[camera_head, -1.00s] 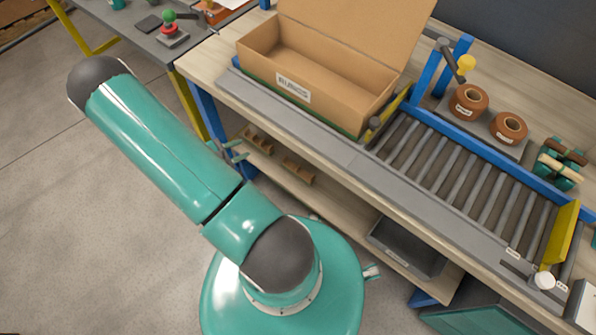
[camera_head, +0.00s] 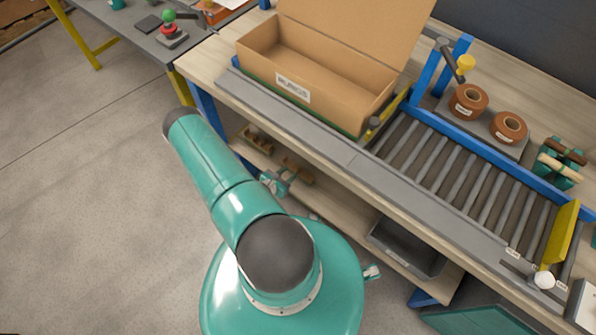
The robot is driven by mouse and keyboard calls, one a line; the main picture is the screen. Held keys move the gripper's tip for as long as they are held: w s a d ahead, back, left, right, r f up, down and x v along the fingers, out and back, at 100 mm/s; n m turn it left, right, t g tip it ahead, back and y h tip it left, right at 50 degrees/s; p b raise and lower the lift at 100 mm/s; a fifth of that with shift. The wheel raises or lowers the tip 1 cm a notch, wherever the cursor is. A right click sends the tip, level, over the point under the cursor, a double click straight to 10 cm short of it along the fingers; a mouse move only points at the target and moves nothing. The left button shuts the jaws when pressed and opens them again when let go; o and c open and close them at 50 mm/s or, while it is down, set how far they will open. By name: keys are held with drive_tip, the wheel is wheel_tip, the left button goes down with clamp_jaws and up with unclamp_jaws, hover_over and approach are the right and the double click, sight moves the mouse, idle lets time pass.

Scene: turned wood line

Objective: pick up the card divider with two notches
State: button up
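Two small brown pieces lie on the lower shelf under the bench, a left one (camera_head: 256,138) and a right one (camera_head: 300,169). They look like card dividers, but their notches are too small to count from here. My gripper (camera_head: 280,180) is at the shelf's front edge, at the left end of the right piece and partly overlapping it in the picture. Whether it touches that piece, and whether its fingers are open or shut, I cannot tell. The left piece is partly hidden by the bench edge.
An open cardboard box (camera_head: 330,85) stands on the bench top (camera_head: 222,55), left of a roller conveyor (camera_head: 440,165). Two brown tape rolls (camera_head: 467,100) sit behind the rollers. A grey bin (camera_head: 405,250) is on the lower shelf, further right. The floor at left is clear.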

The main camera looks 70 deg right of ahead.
sight(299, 166)
drive_tip(key=shift+s+x, duration=0.2)
drive_tip(key=shift+x, duration=3.3)
drive_tip(key=shift+r, duration=0.1)
clamp_jaws()
